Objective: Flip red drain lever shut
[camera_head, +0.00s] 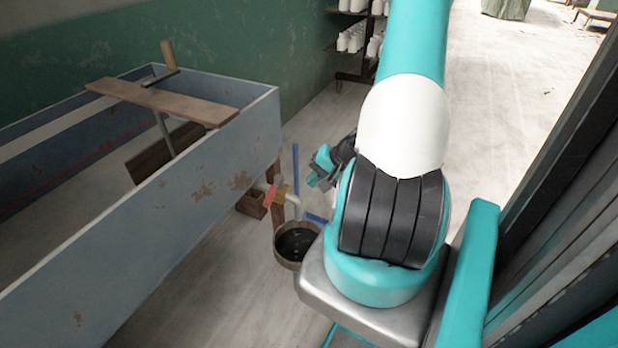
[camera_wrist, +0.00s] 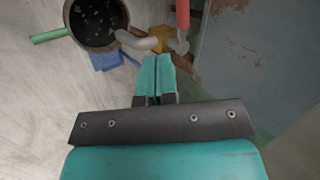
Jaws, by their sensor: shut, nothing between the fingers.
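The red drain lever (camera_head: 270,195) sits on a pale pipe at the near right end of the blue-grey trough (camera_head: 225,165). In the wrist view the red lever (camera_wrist: 183,14) shows at the top, right of centre, above a curved pale pipe (camera_wrist: 150,42). My gripper (camera_head: 316,180) is to the right of the lever in the head view, apart from it. In the wrist view my gripper (camera_wrist: 156,62) has its teal fingers together with nothing between them, below the pipe and lever. My arm hides part of the floor.
A dark round bucket (camera_head: 296,243) stands under the pipe; it also shows in the wrist view (camera_wrist: 97,40). A blue upright handle (camera_head: 295,168) rises behind it. A brown block (camera_head: 251,206) lies near the trough leg. Shelves with white bottles (camera_head: 351,38) stand at the back.

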